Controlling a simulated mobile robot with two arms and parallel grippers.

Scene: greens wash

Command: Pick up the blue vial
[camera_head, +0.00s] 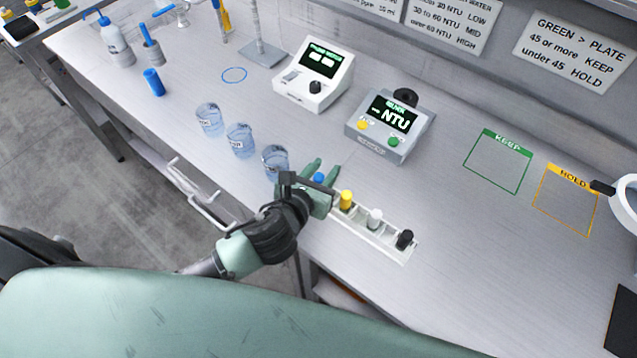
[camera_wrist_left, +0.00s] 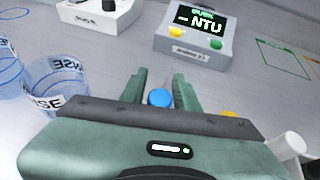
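The blue vial (camera_head: 319,178) shows only its blue cap in the head view, at the left end of a white rack (camera_head: 397,252). Its cap also shows in the left wrist view (camera_wrist_left: 159,98), between my gripper's two fingers. My left gripper (camera_head: 321,171) is open, its fingers on either side of the blue cap. The vial's body is hidden by the gripper. My right gripper is not in view.
Yellow (camera_head: 346,199), white (camera_head: 375,217) and black (camera_head: 405,239) capped vials stand in the same rack. A clear beaker (camera_head: 274,160) is just left of the gripper, with two more beyond. The grey NTU meter (camera_head: 389,126) stands behind. The bench between meter and rack is clear.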

